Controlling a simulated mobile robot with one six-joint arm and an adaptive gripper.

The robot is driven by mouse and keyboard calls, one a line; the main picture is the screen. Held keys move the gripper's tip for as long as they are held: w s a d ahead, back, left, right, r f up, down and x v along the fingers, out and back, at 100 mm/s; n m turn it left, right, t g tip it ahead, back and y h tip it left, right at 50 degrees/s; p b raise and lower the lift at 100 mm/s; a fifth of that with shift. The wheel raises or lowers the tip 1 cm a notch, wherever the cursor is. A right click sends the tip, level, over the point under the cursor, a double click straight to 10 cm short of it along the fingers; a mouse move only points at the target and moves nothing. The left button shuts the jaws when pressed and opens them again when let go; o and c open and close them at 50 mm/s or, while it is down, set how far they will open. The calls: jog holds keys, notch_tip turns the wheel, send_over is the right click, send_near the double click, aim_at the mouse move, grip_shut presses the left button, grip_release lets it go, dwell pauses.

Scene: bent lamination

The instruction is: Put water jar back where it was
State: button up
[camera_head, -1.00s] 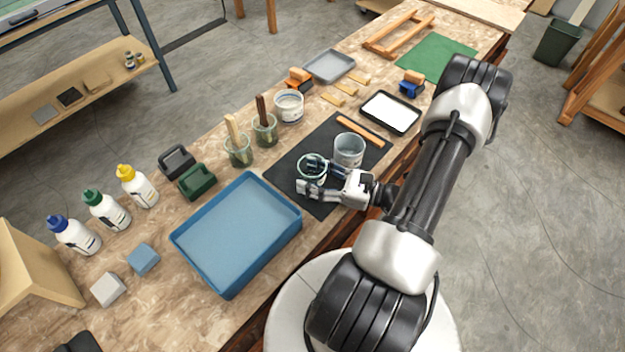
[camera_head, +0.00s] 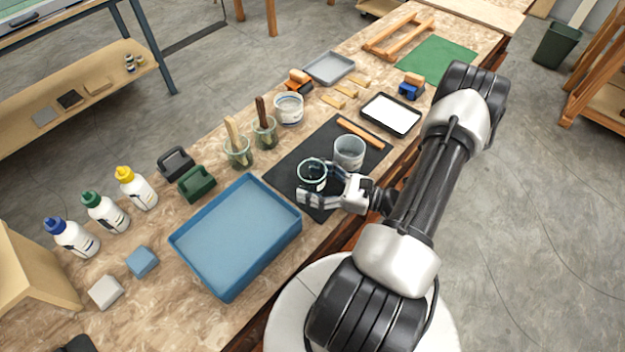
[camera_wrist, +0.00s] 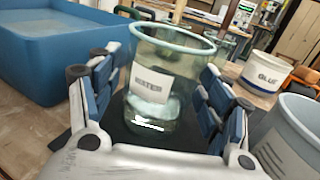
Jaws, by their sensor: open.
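The water jar (camera_wrist: 158,85) is clear greenish glass with a pale rim and a label reading WATER. It stands upright on the black mat (camera_head: 290,165), and its rim also shows in the head view (camera_head: 312,168). My gripper (camera_wrist: 150,105) is open, with one blue-padded finger on each side of the jar. The fingers do not appear closed on the glass. In the head view my gripper (camera_head: 318,186) is at the jar's near side, covering part of it.
A grey-white cup (camera_head: 349,152) stands close to the jar on the right. The blue tray (camera_head: 236,290) is to the left. Two brush jars (camera_head: 238,153) (camera_head: 265,131) and a white glue tub (camera_head: 289,108) stand behind. An orange wooden strip (camera_head: 362,133) lies on the mat.

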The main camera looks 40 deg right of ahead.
jog(key=shift+r, duration=0.3)
jog(key=p+v, duration=0.2)
jog(key=v, duration=1)
